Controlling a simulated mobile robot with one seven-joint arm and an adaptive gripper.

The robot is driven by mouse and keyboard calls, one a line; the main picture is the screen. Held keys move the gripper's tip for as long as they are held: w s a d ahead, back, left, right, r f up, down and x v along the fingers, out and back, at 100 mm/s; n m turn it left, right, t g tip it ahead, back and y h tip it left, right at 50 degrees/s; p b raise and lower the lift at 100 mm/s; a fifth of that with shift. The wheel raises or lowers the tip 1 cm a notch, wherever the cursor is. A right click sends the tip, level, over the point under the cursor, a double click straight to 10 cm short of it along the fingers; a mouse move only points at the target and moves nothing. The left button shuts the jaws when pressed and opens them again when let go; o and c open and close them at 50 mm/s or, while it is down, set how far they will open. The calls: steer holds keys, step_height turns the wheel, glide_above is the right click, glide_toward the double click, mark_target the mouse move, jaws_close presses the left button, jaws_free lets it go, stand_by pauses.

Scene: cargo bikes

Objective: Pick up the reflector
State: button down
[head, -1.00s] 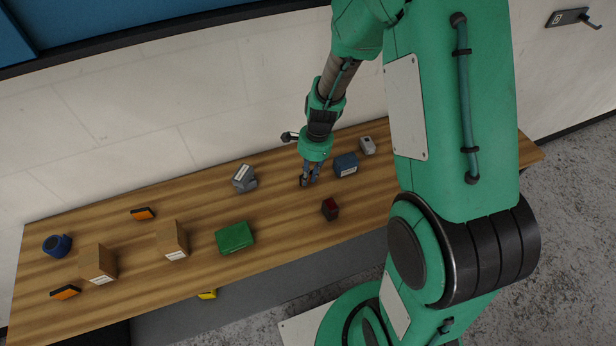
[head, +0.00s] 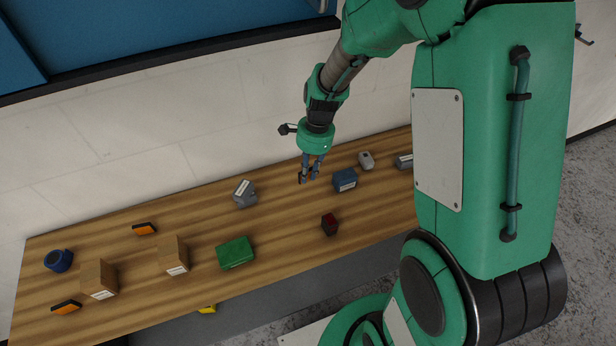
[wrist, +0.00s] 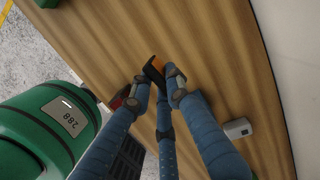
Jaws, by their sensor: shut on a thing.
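My gripper (head: 310,175) is over the right half of the wooden table, left of a blue box, with its blue fingers pointing down. It is shut on a small reflector, orange with a black housing, which shows between the fingertips in the wrist view (wrist: 155,66). In the head view the held reflector (head: 303,178) is only a dark bit at the fingertips. It seems a little above the table top. Two more orange-and-black reflectors lie on the table at the left, one at the back (head: 145,229) and one at the front (head: 66,307).
The blue box (head: 345,180) and a dark red box (head: 329,224) stand close to my gripper. A grey block (head: 244,194), a green box (head: 235,253), two cardboard boxes (head: 174,256) and a blue roll (head: 58,260) stand further left. A pale wall runs behind the table.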

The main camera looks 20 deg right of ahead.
steer(key=shift+a+r, duration=0.1)
steer(key=shift+a, duration=0.05)
stand_by(0.8)
steer(key=s+a+p, duration=0.2)
steer(key=s+a, duration=0.7)
steer(key=s, duration=0.4)
steer(key=s+a+f+m+p, duration=0.1)
steer(key=s+a, duration=0.9)
steer(key=s, duration=0.2)
steer(key=shift+s+a+f+m+p, duration=0.15)
steer(key=shift+s+a+m+p, duration=0.15)
steer(key=shift+s+p, duration=0.1)
steer(key=shift+w, duration=0.1)
steer(key=b, duration=0.1)
glide_above(232, 254)
steer(key=shift+w+d+f, duration=0.1)
steer(key=shift+d+f, duration=0.25)
steer(key=shift+f, duration=0.4)
steer(key=shift+f+b, duration=0.5)
steer(key=shift+f, duration=1.25)
